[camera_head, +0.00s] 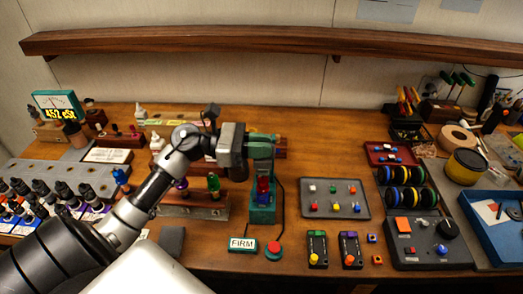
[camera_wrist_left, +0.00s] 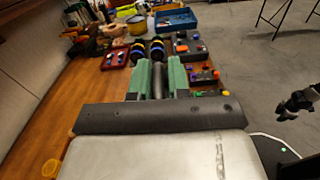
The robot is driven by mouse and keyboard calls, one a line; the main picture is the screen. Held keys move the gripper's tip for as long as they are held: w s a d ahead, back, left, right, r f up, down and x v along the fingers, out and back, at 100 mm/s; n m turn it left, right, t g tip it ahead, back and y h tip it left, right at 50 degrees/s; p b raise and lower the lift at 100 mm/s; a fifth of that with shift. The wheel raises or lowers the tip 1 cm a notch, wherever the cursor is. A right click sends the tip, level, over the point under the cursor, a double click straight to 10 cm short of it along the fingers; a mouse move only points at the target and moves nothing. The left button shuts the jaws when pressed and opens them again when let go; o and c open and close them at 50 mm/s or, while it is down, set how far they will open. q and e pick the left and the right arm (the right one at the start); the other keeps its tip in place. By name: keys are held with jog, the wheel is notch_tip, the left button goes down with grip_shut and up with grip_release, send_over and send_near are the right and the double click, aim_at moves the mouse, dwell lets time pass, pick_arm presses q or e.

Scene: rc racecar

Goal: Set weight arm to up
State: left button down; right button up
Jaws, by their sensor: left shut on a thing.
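The green tester (camera_head: 263,213) stands upright on the bench in the middle of the head view, with a blue and red piece at its lower front. My left gripper (camera_head: 236,150) is at the tester's top from the left, shut on a part there. The gripper hides much of the held part, so I cannot clearly make out the weight arm or its angle. A dark part, seemingly my right gripper (camera_wrist_left: 295,103), is at that view's right edge, away from the bench.
A grey tray of small coloured pieces (camera_head: 336,187) lies right of the tester. A FIRM sign (camera_head: 242,244) and red button (camera_head: 274,250) are in front. Dropper bottles (camera_head: 65,191) crowd the left, and a wooden shelf (camera_head: 270,40) runs along the back wall.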

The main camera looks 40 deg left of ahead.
pick_arm(q)
jog(key=w+a+r+n, duration=0.4)
jog(key=w+r+n, duration=0.2)
jog(key=w+n, duration=0.15)
jog(key=w+a+f+n, duration=0.2)
jog(key=w+a+n, duration=0.3)
jog(key=w+n, duration=0.3)
jog(key=shift+w+a+f+n+b, duration=0.15)
jog(key=shift+a+f+n+b, duration=0.2)
jog(key=shift+n, duration=0.8)
jog(key=c, duration=1.4)
grip_release()
jog(key=shift+o, duration=1.2)
jog(key=shift+w+a+f, duration=0.1)
